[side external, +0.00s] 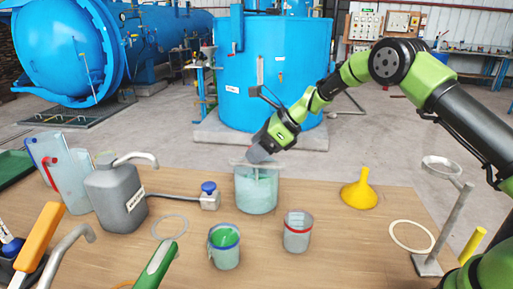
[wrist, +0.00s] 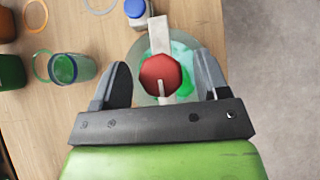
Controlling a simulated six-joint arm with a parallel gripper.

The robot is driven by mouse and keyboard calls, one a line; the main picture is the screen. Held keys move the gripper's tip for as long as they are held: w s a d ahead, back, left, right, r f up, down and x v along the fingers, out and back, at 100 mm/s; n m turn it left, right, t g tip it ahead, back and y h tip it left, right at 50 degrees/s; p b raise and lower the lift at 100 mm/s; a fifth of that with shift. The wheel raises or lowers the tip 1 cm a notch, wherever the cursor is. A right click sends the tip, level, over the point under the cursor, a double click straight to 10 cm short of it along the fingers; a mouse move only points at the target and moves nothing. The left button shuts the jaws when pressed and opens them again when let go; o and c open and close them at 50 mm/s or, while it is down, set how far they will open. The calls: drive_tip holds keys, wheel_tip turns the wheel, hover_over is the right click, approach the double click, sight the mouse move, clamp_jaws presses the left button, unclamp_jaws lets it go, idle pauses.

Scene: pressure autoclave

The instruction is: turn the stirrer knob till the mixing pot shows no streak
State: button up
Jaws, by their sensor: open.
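The mixing pot (side external: 256,192) is a clear vessel of pale green liquid standing on the table. In the wrist view the pot (wrist: 142,52) shows brighter green patches in its liquid, right of the knob. The red stirrer knob (wrist: 160,74) sits on a pale bar (wrist: 159,35) across the pot's top and has a light line on its front. My gripper (side external: 258,156) is just above the pot, tilted down, and hides the knob in the side view. In the wrist view my open gripper (wrist: 161,62) has one finger on each side of the knob, with gaps.
A blue-banded cup (side external: 224,256) of green liquid and a red-banded cup (side external: 297,238) stand in front of the pot. A grey jug (side external: 118,196) is left, a yellow funnel (side external: 359,192) right, and a ring stand (side external: 437,235) farther right. Some bare tabletop lies between them.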

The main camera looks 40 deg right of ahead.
drive_tip(key=shift+w+a+f, duration=0.15)
drive_tip(key=shift+a+f, duration=0.05)
drive_tip(key=c, duration=0.9)
drive_tip(key=shift+w+n+g+y, duration=0.1)
drive_tip(key=shift+n+g+y, duration=0.75)
drive_tip(key=shift+n, duration=0.75)
drive_tip(key=shift+n+g, duration=0.75)
drive_tip(key=shift+n, duration=0.05)
drive_tip(key=o, duration=0.9)
